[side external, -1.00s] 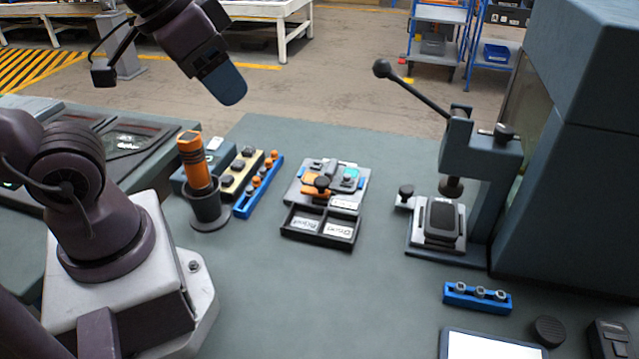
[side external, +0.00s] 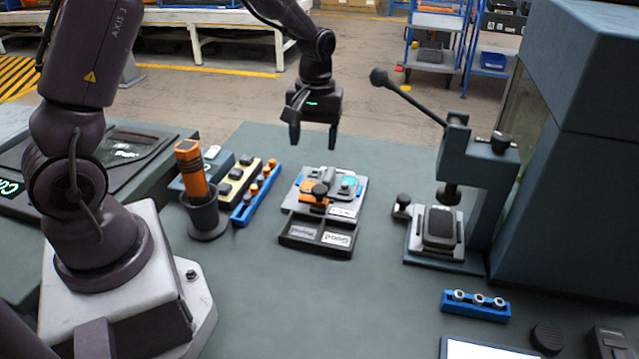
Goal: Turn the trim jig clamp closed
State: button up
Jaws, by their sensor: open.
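The trim jig (side external: 353,198) is a grey plate near the middle of the table. It carries an orange clamp bar (side external: 312,200) under a black knob (side external: 319,189), and a small teal-marked part (side external: 348,184). Whether the clamp bar lies over a workpiece is too small to tell. My gripper (side external: 314,141) is above and behind the jig in the picture, pointing down. Its two fingers are apart with nothing between them. It is clear of the knob and the clamp bar.
A dark two-compartment tray (side external: 317,253) adjoins the jig's front. On the left are a cup (side external: 207,217) with an orange tool and blue and yellow racks. A lever press (side external: 480,185) stands to the right, its handle reaching up-left. The front-middle table is clear.

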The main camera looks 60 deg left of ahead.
aim_at(320, 189)
jog(key=shift+n+t, duration=0.3)
jog(key=shift+n, duration=0.6)
jog(key=f, duration=0.4)
jog(key=w+f, duration=0.1)
jog(key=f, duration=0.7)
jog(key=shift+w+a+f, duration=0.1)
jog(key=shift+w, duration=0.05)
jog(key=c, duration=0.9)
